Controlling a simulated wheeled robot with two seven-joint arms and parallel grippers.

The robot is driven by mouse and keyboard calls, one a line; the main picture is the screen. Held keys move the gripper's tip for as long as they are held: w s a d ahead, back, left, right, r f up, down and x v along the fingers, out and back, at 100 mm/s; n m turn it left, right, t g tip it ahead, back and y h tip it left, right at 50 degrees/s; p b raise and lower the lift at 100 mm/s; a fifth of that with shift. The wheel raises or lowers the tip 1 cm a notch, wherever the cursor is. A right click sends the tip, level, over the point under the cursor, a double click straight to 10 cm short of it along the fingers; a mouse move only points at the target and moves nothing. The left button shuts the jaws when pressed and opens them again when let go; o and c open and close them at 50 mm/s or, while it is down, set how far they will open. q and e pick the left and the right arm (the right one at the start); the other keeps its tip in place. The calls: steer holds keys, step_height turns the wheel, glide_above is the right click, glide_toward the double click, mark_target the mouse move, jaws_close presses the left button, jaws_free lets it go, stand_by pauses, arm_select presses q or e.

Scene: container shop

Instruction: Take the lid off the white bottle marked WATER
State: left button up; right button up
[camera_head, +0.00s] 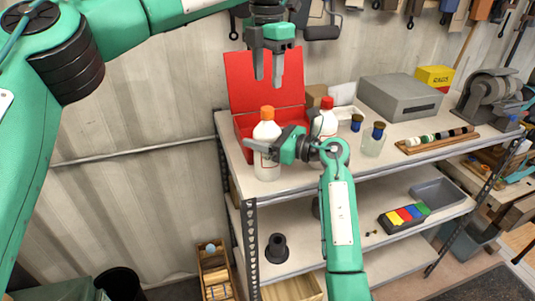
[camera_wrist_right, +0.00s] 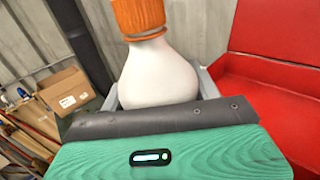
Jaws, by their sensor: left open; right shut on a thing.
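A white bottle (camera_head: 266,131) with an orange lid (camera_head: 267,112) stands on the top shelf near its left end. My right gripper (camera_head: 264,148) is shut on its body from the right. The right wrist view shows the bottle's white shoulder (camera_wrist_right: 158,75) and orange lid (camera_wrist_right: 138,17) above the jaw. I cannot read a WATER mark; the lower front is partly covered by the gripper. My left gripper (camera_head: 268,82) points down, open and empty, a little above the orange lid and apart from it.
Glass jars (camera_head: 373,142), a grey box (camera_head: 400,98) and a wooden rack (camera_head: 437,141) are farther right. The shelf's front edge (camera_head: 420,154) is below. Tools hang on the wall.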

mark_target(267, 108)
steer(key=c, duration=0.4)
arm_select(q)
steer(key=m, duration=0.5)
steer(key=shift+d, duration=0.1)
steer(key=m, duration=0.9)
steer(key=shift+m, duration=0.4)
steer(key=m, duration=0.4)
steer(key=shift+s+m, duration=0.1)
steer(key=shift+m, duration=0.2)
arm_select(e)
steer(key=shift+f, duration=0.1)
arm_select(q)
steer(key=m, duration=0.7)
steer(key=shift+m, duration=0.3)
steer(key=m, duration=0.4)
steer(key=shift+f, duration=0.3)
step_height(267, 108, down, 7)
steer(key=shift+f, duration=0.2)
steer(key=shift+c, duration=0.5)
